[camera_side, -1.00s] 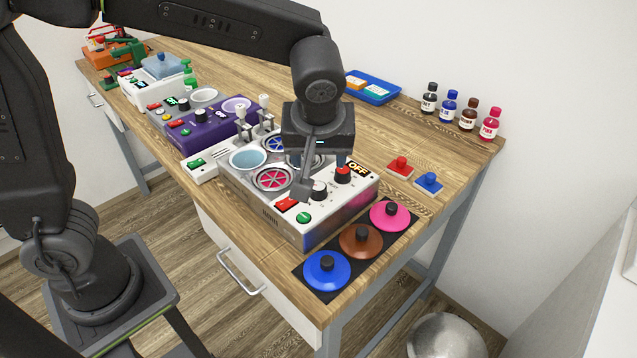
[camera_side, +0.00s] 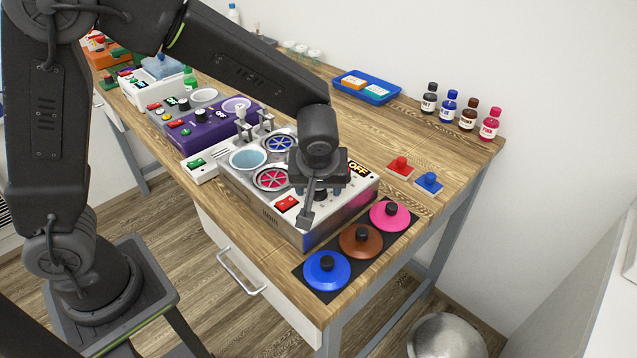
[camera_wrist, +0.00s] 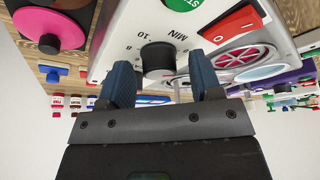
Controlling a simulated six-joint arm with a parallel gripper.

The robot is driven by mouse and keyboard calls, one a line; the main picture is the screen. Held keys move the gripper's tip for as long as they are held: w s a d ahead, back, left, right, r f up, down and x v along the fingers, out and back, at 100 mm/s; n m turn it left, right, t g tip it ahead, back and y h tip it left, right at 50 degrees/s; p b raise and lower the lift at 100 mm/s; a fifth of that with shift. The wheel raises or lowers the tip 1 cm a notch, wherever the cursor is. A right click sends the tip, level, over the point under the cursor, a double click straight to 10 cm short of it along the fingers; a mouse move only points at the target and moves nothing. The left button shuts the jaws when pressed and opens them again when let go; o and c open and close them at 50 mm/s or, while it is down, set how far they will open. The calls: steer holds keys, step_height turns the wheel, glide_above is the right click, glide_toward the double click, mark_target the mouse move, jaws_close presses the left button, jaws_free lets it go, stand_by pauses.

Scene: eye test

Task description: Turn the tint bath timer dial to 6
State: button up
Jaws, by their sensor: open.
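The tint bath unit (camera_side: 262,205) is a silver and white box near the bench's front edge. Its timer dial (camera_wrist: 158,62) is a black knob on the white panel, with "MIN", 10 and 8 printed around it. I cannot read its pointer clearly. My gripper (camera_wrist: 161,66) is open, with one blue-grey finger on each side of the dial in the wrist view and gaps showing. Whether the fingertips reach down around it I cannot tell. In the side view my gripper (camera_side: 322,192) is low over the panel and hides most of the dials there.
A red rocker switch (camera_side: 287,204) and a green start button (camera_wrist: 207,8) sit near the dial. Blue (camera_side: 327,271), brown (camera_side: 361,240) and pink (camera_side: 390,215) lids lie in front right. A purple machine (camera_side: 205,130) stands left. Bottles (camera_side: 468,116) stand at the back right.

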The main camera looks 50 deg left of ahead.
steer(key=c, duration=0.9)
steer(key=shift+m, duration=0.3)
